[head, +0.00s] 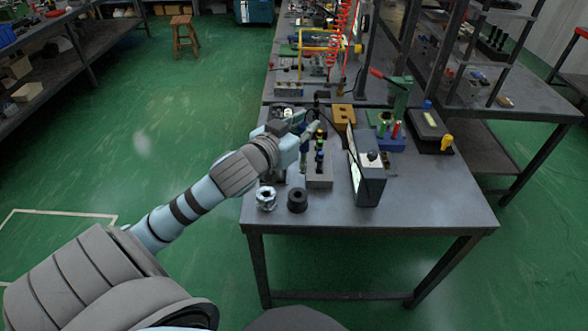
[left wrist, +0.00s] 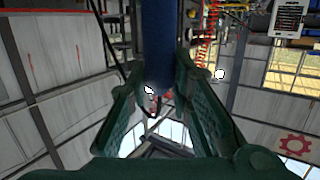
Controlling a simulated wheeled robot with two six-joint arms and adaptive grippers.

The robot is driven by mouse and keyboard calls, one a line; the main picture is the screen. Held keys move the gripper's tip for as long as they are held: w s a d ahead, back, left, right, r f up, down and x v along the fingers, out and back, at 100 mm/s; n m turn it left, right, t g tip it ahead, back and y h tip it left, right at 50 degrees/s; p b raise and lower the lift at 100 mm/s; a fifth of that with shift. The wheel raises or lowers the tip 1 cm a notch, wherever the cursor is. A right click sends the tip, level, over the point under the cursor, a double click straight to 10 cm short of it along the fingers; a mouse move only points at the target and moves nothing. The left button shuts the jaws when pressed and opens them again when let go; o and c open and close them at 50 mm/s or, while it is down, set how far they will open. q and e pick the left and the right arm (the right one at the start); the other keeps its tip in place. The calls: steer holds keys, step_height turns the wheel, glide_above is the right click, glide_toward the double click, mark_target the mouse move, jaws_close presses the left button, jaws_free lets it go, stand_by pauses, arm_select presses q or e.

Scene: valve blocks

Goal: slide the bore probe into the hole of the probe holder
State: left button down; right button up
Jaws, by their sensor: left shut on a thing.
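My left gripper (head: 304,138) is over the near left part of the grey workbench. In the left wrist view its green fingers (left wrist: 160,108) are closed about a blue rod-like thing (left wrist: 158,45), which looks like the bore probe. In the head view the arm and hand hide most of the probe. A dark cable hangs from near the hand toward a grey box with a screen (head: 368,172). A tan block with holes (head: 343,114) stands beyond the hand and may be the probe holder; I cannot tell for sure. My right gripper is not in view.
A grey block (head: 319,182) with dark banded plugs stands just right of the hand. A silver fitting (head: 266,198) and a black ring (head: 297,200) lie near the front edge. A blue rack (head: 388,143) stands farther right. The front right of the bench is clear.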

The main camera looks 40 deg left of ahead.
arm_select(q)
steer(key=w+a+n+y, duration=0.2)
steer(key=w+a, duration=0.2)
steer(key=w, duration=0.1)
step_height(320, 180, down, 18)
steer(key=s+b, duration=0.1)
steer(key=b, duration=0.4)
steer(key=shift+s+d+m+g, duration=0.25)
steer(key=shift+s+m+g, duration=0.05)
steer(key=shift+s, duration=0.1)
steer(key=c, duration=1.4)
jaws_free()
steer(key=shift+w+f, duration=0.1)
steer(key=shift+f, duration=0.05)
steer(key=shift+c, duration=0.2)
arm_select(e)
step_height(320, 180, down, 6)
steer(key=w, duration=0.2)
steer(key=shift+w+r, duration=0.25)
